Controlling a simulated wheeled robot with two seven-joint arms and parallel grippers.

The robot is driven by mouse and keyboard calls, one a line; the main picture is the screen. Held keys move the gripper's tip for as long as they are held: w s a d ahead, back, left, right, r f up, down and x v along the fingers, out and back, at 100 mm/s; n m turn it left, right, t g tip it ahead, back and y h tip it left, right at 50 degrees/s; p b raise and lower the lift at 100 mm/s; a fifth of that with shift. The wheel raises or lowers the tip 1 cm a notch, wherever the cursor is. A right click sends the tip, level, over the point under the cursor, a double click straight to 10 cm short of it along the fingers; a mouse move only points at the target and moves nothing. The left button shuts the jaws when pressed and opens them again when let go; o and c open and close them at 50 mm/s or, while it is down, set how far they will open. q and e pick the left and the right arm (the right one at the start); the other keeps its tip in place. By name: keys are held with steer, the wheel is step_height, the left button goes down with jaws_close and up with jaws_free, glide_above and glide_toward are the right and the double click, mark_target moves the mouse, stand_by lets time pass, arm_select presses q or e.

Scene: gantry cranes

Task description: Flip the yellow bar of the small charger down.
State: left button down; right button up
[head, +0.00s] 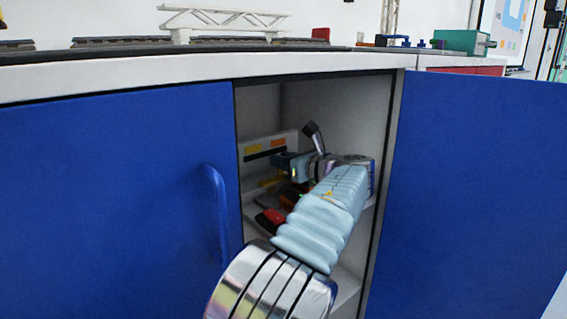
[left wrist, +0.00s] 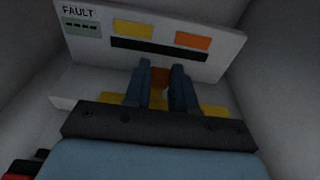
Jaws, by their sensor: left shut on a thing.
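The small charger (head: 270,144) stands inside the open cabinet, with a white upright panel, a yellow and an orange patch and a black stripe. In the left wrist view the charger's panel (left wrist: 225,47) also bears the word FAULT. The yellow bar (left wrist: 212,110) shows low in front of the panel, partly hidden by my gripper. My left gripper (left wrist: 162,76) is at the charger, its two fingers shut on an orange-brown piece (left wrist: 160,79). I cannot tell whether that piece belongs to the yellow bar. In the head view my left gripper (head: 290,164) is small and partly hidden. My right gripper is out of view.
A red and black object (head: 270,219) lies on the shelf in front of the charger. The cabinet walls are close around my arm.

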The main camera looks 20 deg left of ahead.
arm_select(q)
steer(key=c, duration=0.9)
jaws_free()
steer(key=shift+d, duration=0.1)
steer(key=shift+p+v, duration=0.65)
steer(key=shift+v, duration=6.2)
steer(key=shift+s, duration=0.1)
